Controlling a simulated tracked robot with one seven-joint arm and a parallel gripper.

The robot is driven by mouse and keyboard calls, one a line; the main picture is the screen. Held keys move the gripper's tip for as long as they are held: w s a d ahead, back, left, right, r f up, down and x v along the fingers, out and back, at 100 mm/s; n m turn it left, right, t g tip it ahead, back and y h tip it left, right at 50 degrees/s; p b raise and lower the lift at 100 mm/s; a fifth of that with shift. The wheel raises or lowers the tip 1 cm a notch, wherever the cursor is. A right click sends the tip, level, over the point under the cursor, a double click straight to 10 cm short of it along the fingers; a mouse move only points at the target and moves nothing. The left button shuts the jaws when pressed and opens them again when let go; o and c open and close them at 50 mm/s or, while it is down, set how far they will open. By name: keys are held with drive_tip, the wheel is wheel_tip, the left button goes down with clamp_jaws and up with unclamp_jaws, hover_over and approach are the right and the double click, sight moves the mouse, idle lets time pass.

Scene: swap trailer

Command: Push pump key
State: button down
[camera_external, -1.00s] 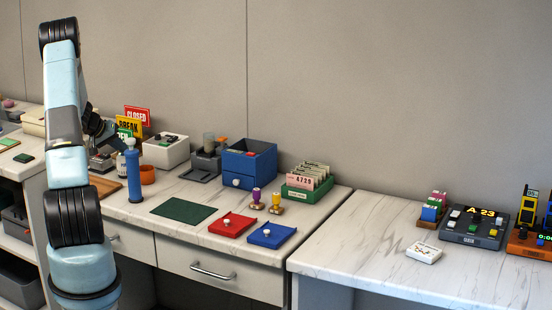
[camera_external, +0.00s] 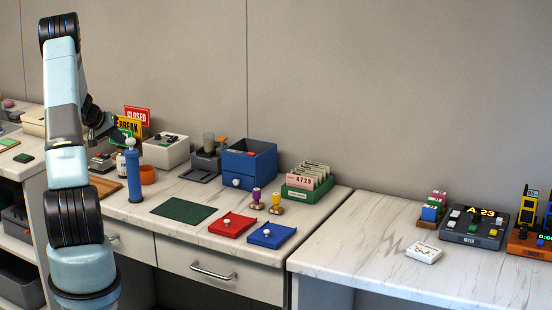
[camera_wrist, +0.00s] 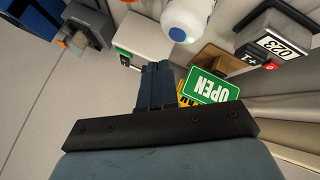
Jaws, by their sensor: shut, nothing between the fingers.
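My gripper (camera_wrist: 157,68) is shut and empty in the wrist view, its two dark fingers side by side. Past the fingertips is a white box (camera_wrist: 135,40) with a green panel and a dark knob. A white bottle (camera_wrist: 187,14) with a blue spot is above the fingers, partly cut off. Which part is the pump key I cannot tell. In the external view my wrist is at the left, beside the signs, and the fingertips are hard to make out. A pale box (camera_external: 165,150) with dark parts on top and a grey machine (camera_external: 207,160) stand to its right.
A green OPEN sign (camera_wrist: 211,88) is close right of my fingers, with a counter (camera_wrist: 275,42) beyond. A blue upright cylinder (camera_external: 134,175) and an orange cup (camera_external: 148,174) stand near the arm. A blue drawer box (camera_external: 249,163) is farther right. The green mat (camera_external: 183,210) is clear.

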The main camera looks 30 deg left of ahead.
sight(121, 155)
drive_tip(key=shift+r, duration=2.45)
